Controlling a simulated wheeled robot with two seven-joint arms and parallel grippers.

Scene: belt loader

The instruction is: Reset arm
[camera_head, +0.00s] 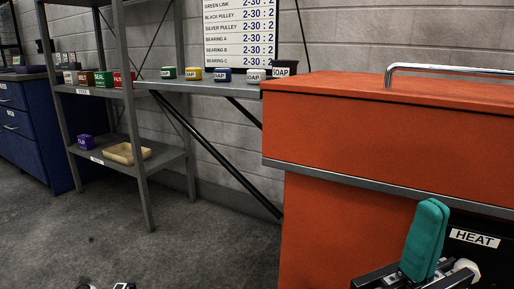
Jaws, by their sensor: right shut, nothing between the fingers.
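My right gripper (430,222) is at the lower right, in front of the orange cabinet (355,125). Its teal fingers point up and are shut together with nothing between them. It is just left of a white label reading HEAT (474,238). Only small pale and dark parts, which may belong to my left gripper (123,286), show at the bottom edge on the left. Their fingers are cut off by the frame.
A grey metal shelf (160,172) holds several labelled small boxes, a purple box (86,142) and a yellow tray (117,155). A blue cabinet (22,135) stands at the left. A metal handle (440,68) tops the orange cabinet. The floor (190,245) between is clear.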

